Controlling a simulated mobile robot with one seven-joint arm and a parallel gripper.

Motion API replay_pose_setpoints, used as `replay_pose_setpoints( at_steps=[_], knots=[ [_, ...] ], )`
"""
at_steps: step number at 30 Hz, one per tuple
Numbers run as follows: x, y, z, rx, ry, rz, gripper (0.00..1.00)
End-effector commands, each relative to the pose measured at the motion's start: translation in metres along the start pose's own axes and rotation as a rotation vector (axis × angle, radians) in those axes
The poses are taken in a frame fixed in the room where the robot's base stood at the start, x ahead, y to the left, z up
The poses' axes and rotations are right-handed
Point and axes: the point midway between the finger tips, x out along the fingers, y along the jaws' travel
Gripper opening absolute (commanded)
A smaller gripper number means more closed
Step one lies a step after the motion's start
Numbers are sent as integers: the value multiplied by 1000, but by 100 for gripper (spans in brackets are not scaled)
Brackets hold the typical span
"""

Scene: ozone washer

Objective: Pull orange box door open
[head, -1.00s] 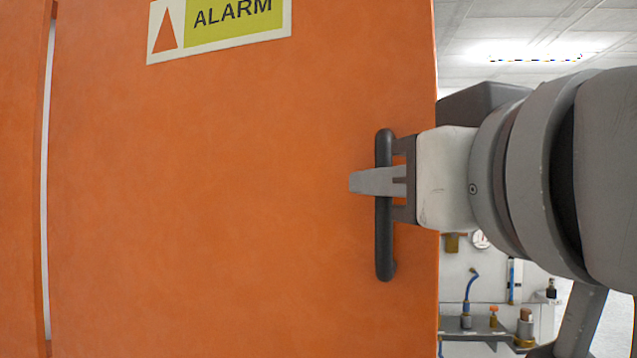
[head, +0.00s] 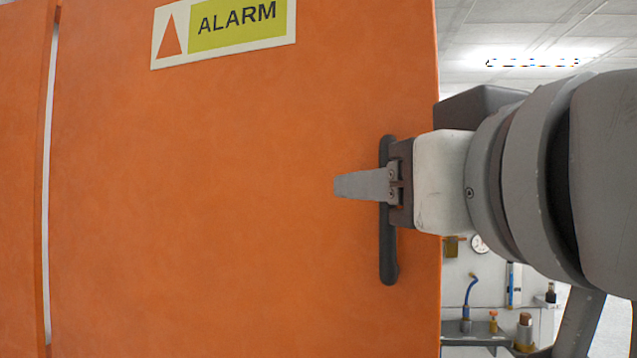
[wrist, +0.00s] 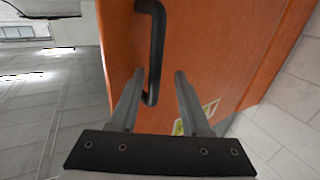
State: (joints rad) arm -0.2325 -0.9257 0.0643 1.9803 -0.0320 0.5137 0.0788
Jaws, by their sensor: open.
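The orange box door (head: 220,220) fills most of the head view and carries a yellow-and-white ALARM label (head: 225,28). Its dark upright bar handle (head: 388,245) is near the door's right edge. My gripper (head: 340,186) comes in from the right, and its near finger crosses in front of the handle's upper part. The far finger is hidden there. In the wrist view my gripper (wrist: 159,73) has its two fingers spread apart. The handle (wrist: 155,50) shows between them in the picture, nearer the left finger. I cannot tell whether either finger touches it.
A narrow pale gap (head: 47,200) separates the door from another orange panel (head: 20,180) on the left. Beyond the door's right edge are a bench with bottles (head: 524,330), a blue hose (head: 468,292) and a gauge (head: 479,243).

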Motion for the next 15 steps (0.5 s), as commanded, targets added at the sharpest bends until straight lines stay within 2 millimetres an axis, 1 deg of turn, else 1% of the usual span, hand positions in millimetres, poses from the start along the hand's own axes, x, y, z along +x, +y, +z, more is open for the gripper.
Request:
replay_pose_setpoints(
  at_steps=[4,7,15],
  knots=[
    [-2,1,0,0,0,1,47],
    [-10,1,0,0,2,1,47],
    [-52,0,-1,1,4,0,47]
  ],
)
